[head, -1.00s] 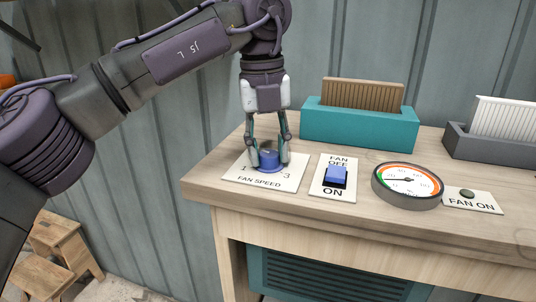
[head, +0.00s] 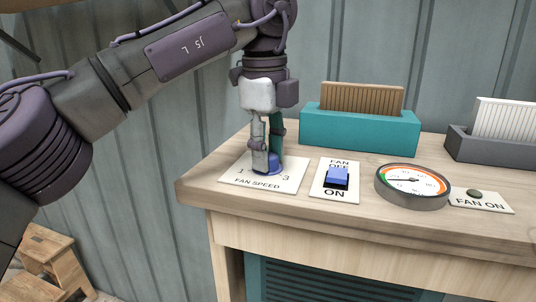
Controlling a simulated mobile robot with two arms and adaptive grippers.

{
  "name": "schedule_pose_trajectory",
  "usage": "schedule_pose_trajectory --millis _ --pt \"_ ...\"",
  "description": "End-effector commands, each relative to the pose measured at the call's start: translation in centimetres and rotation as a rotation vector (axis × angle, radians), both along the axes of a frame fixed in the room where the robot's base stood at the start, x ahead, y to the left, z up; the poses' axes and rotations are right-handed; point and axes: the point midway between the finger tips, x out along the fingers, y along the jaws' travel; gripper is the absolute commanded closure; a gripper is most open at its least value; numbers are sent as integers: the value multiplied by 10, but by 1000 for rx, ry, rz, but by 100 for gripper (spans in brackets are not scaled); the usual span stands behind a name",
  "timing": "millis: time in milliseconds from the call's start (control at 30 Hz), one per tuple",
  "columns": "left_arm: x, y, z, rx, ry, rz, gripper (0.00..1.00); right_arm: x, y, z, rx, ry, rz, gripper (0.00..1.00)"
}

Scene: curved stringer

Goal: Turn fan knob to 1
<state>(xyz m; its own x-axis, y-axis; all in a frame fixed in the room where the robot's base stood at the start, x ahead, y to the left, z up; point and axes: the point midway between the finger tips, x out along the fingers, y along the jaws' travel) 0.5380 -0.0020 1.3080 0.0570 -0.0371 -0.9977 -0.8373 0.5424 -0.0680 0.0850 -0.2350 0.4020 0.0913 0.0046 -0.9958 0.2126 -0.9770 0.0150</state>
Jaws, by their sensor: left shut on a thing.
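The blue fan knob (head: 274,165) sits on the white FAN SPEED plate (head: 250,182) at the left end of the bench. The marks 1, at left, and 3, at right, show on the plate; the part behind the fingers is hidden. My left gripper (head: 267,166) points straight down and is shut on the knob, one finger in front and the other behind. I cannot read the knob's pointer. My right gripper is not in view.
To the right are the blue FAN OFF/ON switch (head: 337,178), a round gauge (head: 411,186) and a FAN ON lamp (head: 474,193). A teal holder (head: 360,132) and a grey holder (head: 489,148) stand behind. A wooden stool (head: 50,262) is on the floor at left.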

Motion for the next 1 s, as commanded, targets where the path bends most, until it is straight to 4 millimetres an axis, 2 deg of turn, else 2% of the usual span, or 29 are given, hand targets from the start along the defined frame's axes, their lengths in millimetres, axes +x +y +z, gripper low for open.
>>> schedule_pose_trajectory --millis 233,700,733,867,1000 --pt "0 0 1 -2 -4 69 97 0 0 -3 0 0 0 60" --pt "0 0 2 -2 -4 83 97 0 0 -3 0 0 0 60" --pt "0 0 2 -2 -4 83 61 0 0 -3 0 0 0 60" --pt "0 0 1 -1 -3 82 39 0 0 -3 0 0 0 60" --pt "0 0 1 -1 -2 81 37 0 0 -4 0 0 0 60"
